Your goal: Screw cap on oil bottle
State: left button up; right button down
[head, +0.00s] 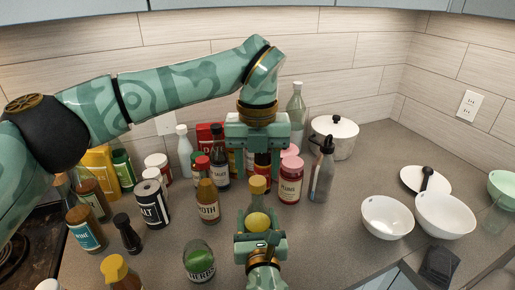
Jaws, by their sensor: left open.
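The oil bottle (257,221), with yellow contents, stands in the front middle of the counter in the head view. A yellow-brown cap (258,184) is at the top of its neck; whether it is threaded on cannot be told. My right gripper (258,238) comes in from the bottom, with its fingers on either side of the bottle's lower body, seemingly closed on it. My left gripper (258,160) points down above and behind the cap in the picture. Its jaws are spread wide, and no cap is between them. Jars behind partly show between its fingers.
A soy sauce-like bottle labelled broth (208,202) and a herbs jar (199,260) stand left of the oil bottle. A plum jar (290,180) and a grey bottle (322,172) stand at right. White bowls (387,217) sit further right. Free counter lies between.

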pick_arm(q)
jog(key=shift+f, duration=1.45)
jog(key=c, duration=1)
jog(key=shift+c, duration=0.2)
jog(key=o, duration=1.2)
notch_tip(320, 180, up, 12)
